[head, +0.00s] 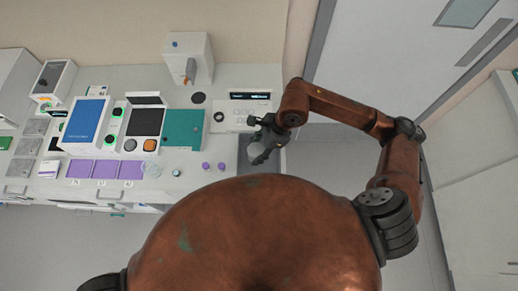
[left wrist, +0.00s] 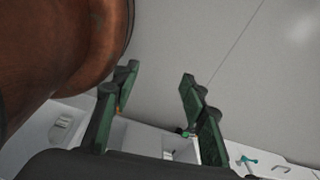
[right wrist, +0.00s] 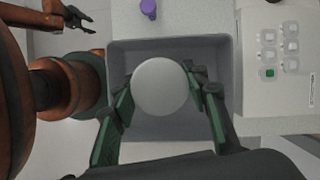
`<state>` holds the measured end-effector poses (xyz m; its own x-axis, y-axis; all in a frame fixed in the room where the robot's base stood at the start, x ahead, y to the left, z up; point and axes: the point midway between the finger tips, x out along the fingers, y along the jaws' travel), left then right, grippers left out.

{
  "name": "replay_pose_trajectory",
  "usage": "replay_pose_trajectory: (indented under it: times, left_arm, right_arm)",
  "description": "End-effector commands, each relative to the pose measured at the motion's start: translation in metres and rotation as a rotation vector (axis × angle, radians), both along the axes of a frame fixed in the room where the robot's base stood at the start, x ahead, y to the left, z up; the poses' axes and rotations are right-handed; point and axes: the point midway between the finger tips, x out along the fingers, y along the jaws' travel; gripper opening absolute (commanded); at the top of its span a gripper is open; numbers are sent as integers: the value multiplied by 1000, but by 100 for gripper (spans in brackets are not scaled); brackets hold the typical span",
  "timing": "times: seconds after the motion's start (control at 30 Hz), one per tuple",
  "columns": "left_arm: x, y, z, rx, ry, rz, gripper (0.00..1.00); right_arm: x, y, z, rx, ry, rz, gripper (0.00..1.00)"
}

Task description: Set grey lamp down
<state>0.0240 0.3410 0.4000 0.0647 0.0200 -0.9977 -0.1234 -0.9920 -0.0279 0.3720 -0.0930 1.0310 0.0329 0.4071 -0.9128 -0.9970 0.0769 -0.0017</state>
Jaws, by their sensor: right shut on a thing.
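The grey lamp shows as a pale round disc (right wrist: 160,87) between the fingers of my right gripper (right wrist: 165,92) in the right wrist view. In the head view the lamp (head: 257,152) is small and partly hidden by the right gripper (head: 264,146). The right gripper is shut on the lamp, over a dark grey tray (right wrist: 125,47) at the bench's right end. I cannot tell whether the lamp touches the tray floor. My left gripper (left wrist: 157,100) is open and empty in the left wrist view, away from the bench top.
A teal box (head: 183,130), purple pads (head: 105,169) and several devices crowd the bench further left. Open floor lies right of the bench.

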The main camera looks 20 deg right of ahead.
Motion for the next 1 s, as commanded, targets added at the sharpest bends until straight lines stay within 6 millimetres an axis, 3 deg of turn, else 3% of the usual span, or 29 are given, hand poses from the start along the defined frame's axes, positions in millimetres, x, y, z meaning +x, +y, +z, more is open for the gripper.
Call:
replay_pose_trajectory:
  times: [0.2,0.4,0.7,1.0]
  left_arm:
    - [19,-1,6,-2,-24,-5,40]
    - [32,-2,8,-3,-41,-7,40]
    - [23,-1,11,-1,-30,-5,40]
    - [18,-1,9,-2,-23,-4,40]
  right_arm:
    - [21,-14,-34,0,5,-3,17]
    - [28,-18,-44,1,3,-2,17]
    - [33,-21,-80,1,5,-2,17]
    - [34,-21,-83,0,3,-1,17]
